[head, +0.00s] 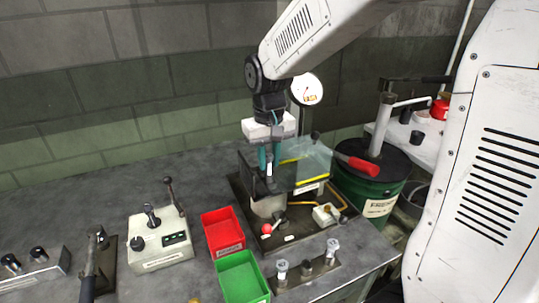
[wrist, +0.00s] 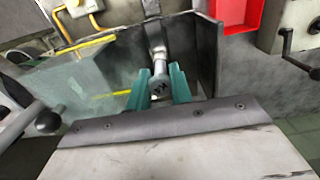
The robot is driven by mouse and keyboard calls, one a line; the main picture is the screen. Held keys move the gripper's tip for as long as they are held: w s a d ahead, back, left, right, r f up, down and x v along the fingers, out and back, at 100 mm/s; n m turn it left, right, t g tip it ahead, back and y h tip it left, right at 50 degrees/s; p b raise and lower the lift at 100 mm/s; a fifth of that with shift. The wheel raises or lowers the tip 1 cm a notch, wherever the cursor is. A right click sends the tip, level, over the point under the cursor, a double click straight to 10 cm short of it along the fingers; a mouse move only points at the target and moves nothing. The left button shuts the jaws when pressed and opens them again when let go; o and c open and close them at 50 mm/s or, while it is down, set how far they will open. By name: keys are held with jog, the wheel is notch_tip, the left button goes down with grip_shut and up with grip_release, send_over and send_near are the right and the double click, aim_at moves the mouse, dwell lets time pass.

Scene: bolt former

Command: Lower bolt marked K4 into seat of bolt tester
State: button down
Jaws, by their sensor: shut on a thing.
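My gripper (head: 269,160) points down over the bolt tester and is shut on a bolt (wrist: 158,88). In the wrist view the bolt sits between the two teal fingers, with its dark round head facing the camera and a pale shank beyond; the mark on the head is too small to read. The bolt tester (head: 240,200) has a dark base, dark upright plates, a clear yellow-edged guard and a gauge dial (head: 307,90). The tester's seat is hidden behind the fingers and bolt, so I cannot tell whether the bolt's tip touches it.
A red bin (head: 222,232) and a green bin (head: 242,277) stand left of the tester. A grey control box (head: 160,240) with levers is further left. A dark green drum (head: 372,185) with a red-handled lever stands right.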

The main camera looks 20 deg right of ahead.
aim_at(269, 179)
jog(key=shift+f, duration=1.95)
jog(key=c, duration=1.2)
grip_release()
jog(key=shift+o, duration=0.2)
notch_tip(269, 179, up, 8)
jog(key=shift+f, duration=0.1)
